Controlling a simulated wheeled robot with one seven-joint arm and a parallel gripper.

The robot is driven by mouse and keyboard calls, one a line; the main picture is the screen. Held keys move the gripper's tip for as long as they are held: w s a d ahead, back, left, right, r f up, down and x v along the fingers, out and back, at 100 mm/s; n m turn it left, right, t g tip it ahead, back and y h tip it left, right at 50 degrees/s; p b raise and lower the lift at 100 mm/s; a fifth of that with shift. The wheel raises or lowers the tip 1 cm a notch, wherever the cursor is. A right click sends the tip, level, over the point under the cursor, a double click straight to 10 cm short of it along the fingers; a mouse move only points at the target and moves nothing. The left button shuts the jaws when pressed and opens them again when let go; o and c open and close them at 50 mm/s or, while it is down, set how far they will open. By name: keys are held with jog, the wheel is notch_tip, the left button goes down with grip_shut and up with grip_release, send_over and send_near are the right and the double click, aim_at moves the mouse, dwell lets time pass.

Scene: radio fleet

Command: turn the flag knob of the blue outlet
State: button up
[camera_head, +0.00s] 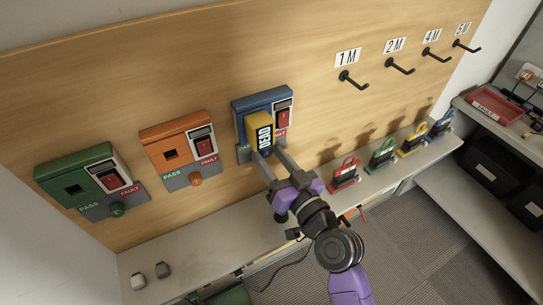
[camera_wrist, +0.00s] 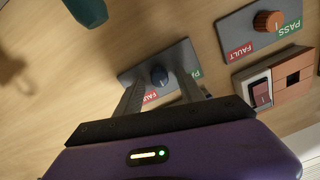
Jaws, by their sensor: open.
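The blue outlet (camera_head: 240,105) is on the wooden board, with a red switch on its right side. A yellow block marked DEAD (camera_head: 259,132) sits on its front. Below it is a grey plate with PASS and FAULT labels. The blue flag knob (camera_wrist: 160,76) shows on this plate in the wrist view, with a light pointer line; it is hidden in the head view. My gripper (camera_head: 267,153) is open, and it also shows in the wrist view (camera_wrist: 160,88). Its fingers stand on either side of the knob; contact cannot be told.
The orange outlet (camera_head: 175,133) and green outlet (camera_head: 75,173) are to the left. The orange knob (camera_wrist: 267,21) shows in the wrist view. Black hooks (camera_head: 352,81) are at upper right. Several coloured tagged blocks (camera_head: 345,176) stand on the ledge. A dark teal object (camera_wrist: 88,10) is unclear.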

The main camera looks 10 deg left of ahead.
grip_shut()
jog(key=shift+m, duration=0.4)
jog(key=m, duration=0.3)
jog(key=shift+f+m, duration=0.1)
jog(key=shift+m, duration=2.5)
grip_release()
